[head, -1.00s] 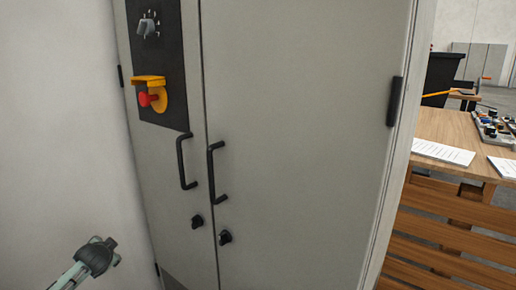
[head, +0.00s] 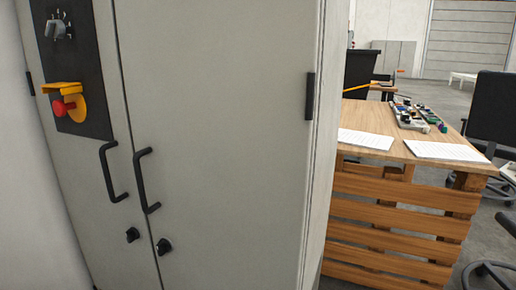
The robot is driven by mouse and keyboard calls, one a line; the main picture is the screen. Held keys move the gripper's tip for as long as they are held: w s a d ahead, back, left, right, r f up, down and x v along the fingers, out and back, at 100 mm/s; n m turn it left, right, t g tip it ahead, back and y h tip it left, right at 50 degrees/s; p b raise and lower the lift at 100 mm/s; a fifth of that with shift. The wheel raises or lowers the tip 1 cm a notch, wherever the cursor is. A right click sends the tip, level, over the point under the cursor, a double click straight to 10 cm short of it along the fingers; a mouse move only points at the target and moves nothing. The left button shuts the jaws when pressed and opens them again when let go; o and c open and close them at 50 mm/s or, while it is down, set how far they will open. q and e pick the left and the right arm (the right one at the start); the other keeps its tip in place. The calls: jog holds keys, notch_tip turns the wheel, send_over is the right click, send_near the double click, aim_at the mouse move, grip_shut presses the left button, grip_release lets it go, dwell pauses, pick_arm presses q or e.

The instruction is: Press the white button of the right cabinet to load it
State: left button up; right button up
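A tall grey cabinet (head: 225,120) with two doors fills the left and middle of the head view. A black panel (head: 85,110) on its left door carries a grey rotary switch (head: 58,28) and a red emergency button (head: 62,107) under a yellow guard (head: 62,88). I see no white button in the view. Neither of my grippers is in view.
Black office chairs (head: 490,110) are at the far right. Grey floor (head: 465,96) shows behind the desk.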

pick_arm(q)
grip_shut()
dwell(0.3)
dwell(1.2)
